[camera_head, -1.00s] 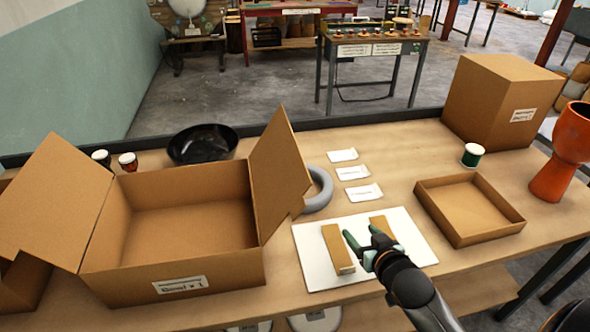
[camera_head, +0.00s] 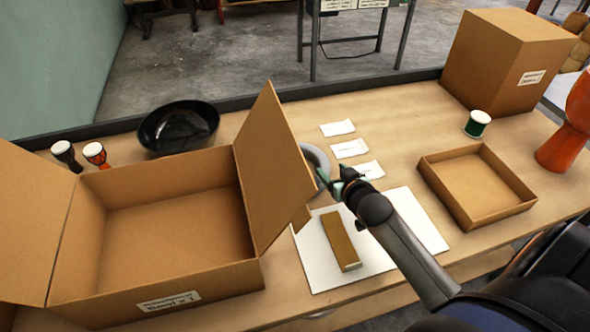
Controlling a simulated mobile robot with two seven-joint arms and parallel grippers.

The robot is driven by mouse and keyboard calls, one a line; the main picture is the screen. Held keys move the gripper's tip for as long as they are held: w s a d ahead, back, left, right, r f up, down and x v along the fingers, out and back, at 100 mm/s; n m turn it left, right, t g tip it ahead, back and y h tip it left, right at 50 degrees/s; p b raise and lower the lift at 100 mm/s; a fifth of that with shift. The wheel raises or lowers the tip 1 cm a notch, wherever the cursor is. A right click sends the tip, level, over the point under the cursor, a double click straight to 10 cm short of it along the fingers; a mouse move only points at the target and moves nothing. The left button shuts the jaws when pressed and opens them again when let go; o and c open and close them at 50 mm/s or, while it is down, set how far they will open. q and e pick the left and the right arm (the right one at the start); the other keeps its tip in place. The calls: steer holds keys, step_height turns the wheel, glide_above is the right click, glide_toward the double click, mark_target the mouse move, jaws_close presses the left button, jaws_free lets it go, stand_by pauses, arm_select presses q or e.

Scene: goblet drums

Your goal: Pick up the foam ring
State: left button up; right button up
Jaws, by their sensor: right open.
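The grey foam ring (camera_head: 318,158) lies on the table behind the right flap of the open cardboard box. The flap hides its left part, and my gripper covers some of its near side. My right gripper (camera_head: 333,177) is open at the ring's near right edge, with its green-tipped fingers close to the ring. I cannot tell whether they touch it. My left gripper is not in view.
The open cardboard box (camera_head: 170,283) stands left of my gripper, its raised flap (camera_head: 275,165) very near. A white board (camera_head: 415,222) bears a cardboard strip (camera_head: 340,240). Paper cards (camera_head: 350,149) lie right of the ring. A shallow tray (camera_head: 478,218) stands further right.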

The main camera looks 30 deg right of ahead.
mark_target(323, 159)
steer(key=shift+r+x, duration=0.15)
steer(key=shift+x, duration=1.3)
steer(key=shift+r+x, duration=0.15)
steer(key=shift+x, duration=1.3)
steer(key=shift+w+d, duration=0.1)
jaws_close()
